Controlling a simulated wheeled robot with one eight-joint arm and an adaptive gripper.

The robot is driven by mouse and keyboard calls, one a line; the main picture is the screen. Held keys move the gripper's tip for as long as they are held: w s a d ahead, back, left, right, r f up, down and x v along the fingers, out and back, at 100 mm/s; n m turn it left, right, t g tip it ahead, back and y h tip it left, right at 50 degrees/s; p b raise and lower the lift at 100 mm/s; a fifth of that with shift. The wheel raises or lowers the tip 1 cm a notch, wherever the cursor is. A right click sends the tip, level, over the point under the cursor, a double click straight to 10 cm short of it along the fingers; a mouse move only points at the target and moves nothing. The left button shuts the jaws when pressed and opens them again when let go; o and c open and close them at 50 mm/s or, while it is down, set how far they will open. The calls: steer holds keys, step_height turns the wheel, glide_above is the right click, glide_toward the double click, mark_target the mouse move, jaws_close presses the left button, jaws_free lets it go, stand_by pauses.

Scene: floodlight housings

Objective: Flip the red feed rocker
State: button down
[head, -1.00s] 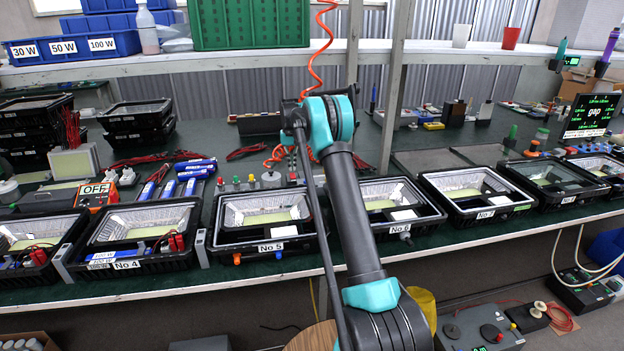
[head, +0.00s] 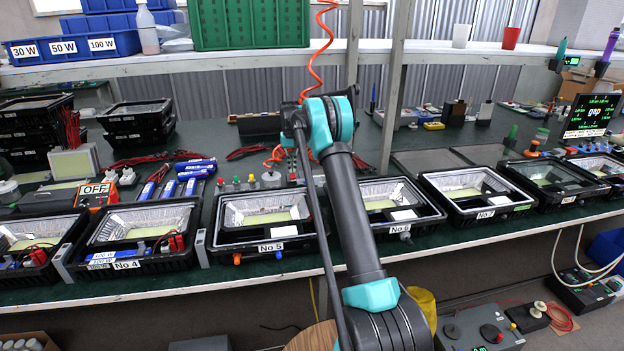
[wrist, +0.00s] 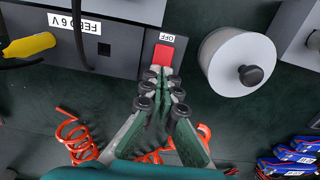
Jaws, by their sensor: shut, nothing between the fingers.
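The red feed rocker (wrist: 163,58) shows in the wrist view, set in a narrow dark housing with an upside-down OFF label (wrist: 167,38) beside it. A grey box marked FEED 6 V (wrist: 110,45) adjoins it on the left. My gripper (wrist: 160,82) is shut and empty, its dark fingertips just below the rocker in the picture. They overlap the rocker's lower edge; I cannot tell whether they touch it. In the head view my arm hides the gripper, and I cannot make out the rocker.
In the wrist view, a white cylinder with a black knob (wrist: 233,62) stands right of the rocker. A yellow plug (wrist: 30,45) is at the left, and an orange coiled cord (wrist: 75,135) lies below. Open floodlight housings, including No 5 (head: 268,246), line the bench front.

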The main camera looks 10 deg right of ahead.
steer(key=shift+f, duration=0.6)
stand_by(0.3)
steer(key=shift+r, duration=3.5)
steer(key=shift+s, duration=0.1)
